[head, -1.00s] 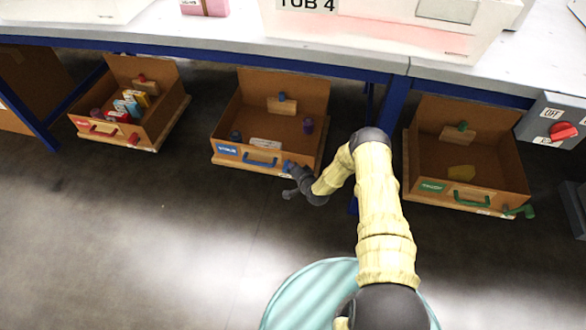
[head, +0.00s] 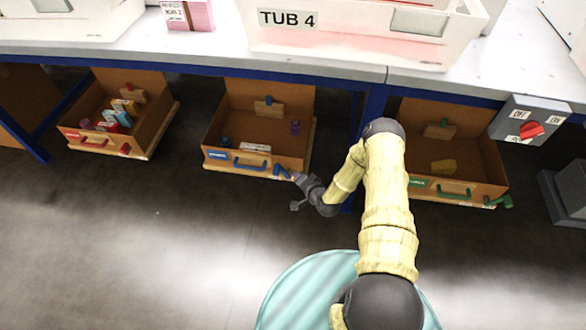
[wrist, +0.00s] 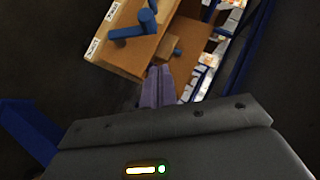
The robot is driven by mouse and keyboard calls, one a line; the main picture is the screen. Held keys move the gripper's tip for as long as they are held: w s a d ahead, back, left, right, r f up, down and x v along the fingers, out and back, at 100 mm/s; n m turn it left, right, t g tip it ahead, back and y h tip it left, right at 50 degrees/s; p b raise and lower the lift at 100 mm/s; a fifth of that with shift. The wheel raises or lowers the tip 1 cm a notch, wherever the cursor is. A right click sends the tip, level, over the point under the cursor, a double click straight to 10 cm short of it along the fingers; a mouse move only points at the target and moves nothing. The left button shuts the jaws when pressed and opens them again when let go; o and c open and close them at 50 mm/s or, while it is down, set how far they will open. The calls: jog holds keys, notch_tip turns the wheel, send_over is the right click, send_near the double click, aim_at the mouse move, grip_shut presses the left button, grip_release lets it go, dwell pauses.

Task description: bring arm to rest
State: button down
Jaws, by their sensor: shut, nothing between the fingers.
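My gripper (head: 298,180) is shut and empty. In the head view it is low in front of the right front corner of the open brown box with the blue handle (head: 250,165), beside a small blue latch (head: 281,170). I cannot tell whether the fingertips touch the latch. In the wrist view the closed fingers (wrist: 158,86) point at a brown box front with blue fittings (wrist: 135,30). My arm reaches forward from my base and bends down to the left at its elbow.
A box with red fittings (head: 95,143) holds several small items at left. A box with green fittings (head: 455,188) stands at right, below a switch box with a red knob (head: 531,130). The white bench (head: 350,65) carries TUB 4 (head: 370,42). The floor in front is clear.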

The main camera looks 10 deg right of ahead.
jog(key=shift+v, duration=1)
jog(key=shift+w+r, duration=0.1)
